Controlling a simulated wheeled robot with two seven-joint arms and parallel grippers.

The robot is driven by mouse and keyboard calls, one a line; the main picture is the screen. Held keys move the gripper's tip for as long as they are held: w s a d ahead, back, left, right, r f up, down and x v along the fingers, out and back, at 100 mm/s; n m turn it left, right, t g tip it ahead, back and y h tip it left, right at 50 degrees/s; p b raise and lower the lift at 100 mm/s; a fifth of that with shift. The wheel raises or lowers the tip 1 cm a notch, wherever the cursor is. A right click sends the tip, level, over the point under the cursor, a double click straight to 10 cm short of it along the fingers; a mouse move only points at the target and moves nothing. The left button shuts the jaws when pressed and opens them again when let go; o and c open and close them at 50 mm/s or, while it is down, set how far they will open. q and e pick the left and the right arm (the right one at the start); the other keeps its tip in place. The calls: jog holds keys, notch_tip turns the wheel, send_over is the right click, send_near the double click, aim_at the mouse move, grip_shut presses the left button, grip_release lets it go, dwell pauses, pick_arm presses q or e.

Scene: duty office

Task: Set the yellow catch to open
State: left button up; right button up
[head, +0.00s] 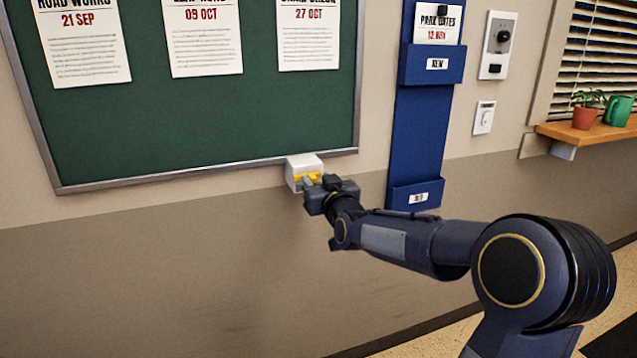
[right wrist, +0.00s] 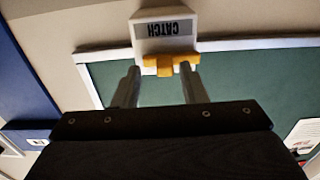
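The yellow catch (head: 308,176) sits on a small white housing (head: 303,163) on the wall at the lower edge of the green board. In the right wrist view, the housing bears an upside-down label reading CATCH, and the yellow catch (right wrist: 165,64) lies crosswise below it. My right gripper (head: 311,184) is right at the catch, partly covering it in the head view. In the right wrist view its two fingers (right wrist: 157,78) are spread apart, with nothing held between them. One fingertip overlaps the catch's right part; I cannot tell whether it touches. My left gripper is out of view.
The green notice board (head: 200,125) with papers hangs above. A blue document rack (head: 417,130) is on the wall to the right, near my right arm. Further right are a switch (head: 484,118), an intercom-like panel (head: 497,45) and a wooden sill (head: 590,133). The wall below is bare.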

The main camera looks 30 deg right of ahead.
jog(key=v, duration=0.7)
jog(key=shift+s, duration=0.4)
jog(key=shift+a, duration=0.1)
jog(key=s+a+f+g+y, duration=0.35)
jog(key=s+a+f, duration=0.25)
jog(key=s, duration=0.3)
jog(key=s+a+f+n+g+y, duration=0.1)
jog(key=s+a+f+g+y, duration=0.1)
jog(key=s+a+f+g, duration=0.5)
jog(key=s+a+f+g+y, duration=0.1)
jog(key=s+a+f+y, duration=0.3)
jog(key=s, duration=0.8)
notch_tip(320, 180, up, 18)
jog(key=a+h+p, duration=0.1)
jog(key=p, duration=1.7)
jog(key=shift+w+r+p, duration=0.25)
jog(key=shift+w+p, duration=0.05)
jog(key=shift+p, duration=0.05)
jog(key=shift+a, duration=0.15)
